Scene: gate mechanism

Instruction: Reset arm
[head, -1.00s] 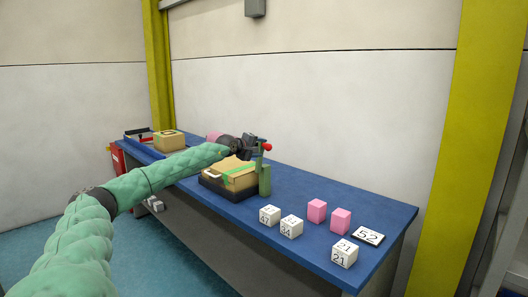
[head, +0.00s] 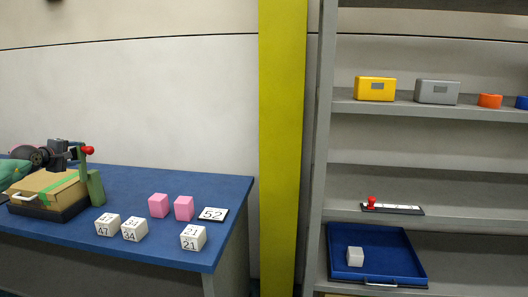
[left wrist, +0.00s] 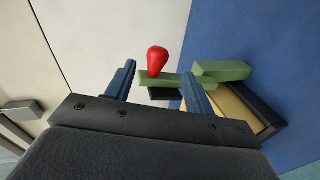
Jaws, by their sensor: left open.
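The gate mechanism has an upright green post (head: 95,188) and a green arm with a red knob (head: 87,150), beside a tan box with green tape (head: 45,187) in a black tray. My left gripper (head: 72,153) is at the left of the red knob, close to it. In the left wrist view my left gripper (left wrist: 158,85) is open, and the red knob (left wrist: 157,60) and part of the green arm (left wrist: 160,80) appear between its two fingers. I cannot tell whether a finger touches the arm. My right gripper is not in view.
On the blue table (head: 150,250) stand white numbered cubes (head: 134,229), two pink cubes (head: 184,208) and a card marked 52 (head: 212,214). A yellow pillar (head: 281,140) separates it from a grey shelf (head: 430,150) holding boxes, a red-knobbed strip (head: 392,208) and a blue tray (head: 400,268).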

